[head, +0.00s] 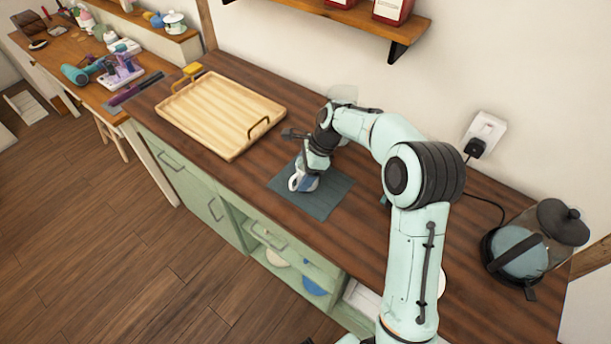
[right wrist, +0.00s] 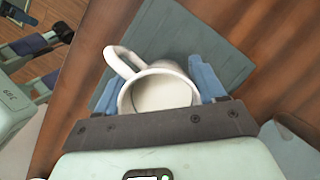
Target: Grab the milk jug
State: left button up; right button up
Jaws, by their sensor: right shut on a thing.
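The milk jug is a small white vessel with a loop handle (head: 294,182), standing on a dark grey-blue mat (head: 325,201) on the wooden counter. It also shows in the right wrist view (right wrist: 160,92), seen from above, with its handle toward the upper left. My right gripper (head: 306,182) is shut on the jug, with a blue finger on each side of its body. The jug looks upright, and I cannot tell whether it is clear of the mat.
A wooden tray (head: 220,108) with metal handles lies to the left of the mat. A glass kettle (head: 525,245) stands at the right, its cord running to a wall socket (head: 484,132). A shelf (head: 360,18) hangs above. The counter's front edge is close to the mat.

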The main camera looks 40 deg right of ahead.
jog(key=shift+r, duration=0.15)
pick_arm(q)
jog(key=shift+w+r+p, duration=0.8)
jog(key=shift+r+p, duration=0.1)
jog(key=shift+r, duration=0.25)
jog(key=shift+w+r+p, duration=0.8)
jog(key=shift+r+p, duration=0.05)
jog(key=shift+r, duration=0.3)
pick_arm(e)
notch_tip(320, 180, up, 20)
jog(key=shift+f, duration=0.2)
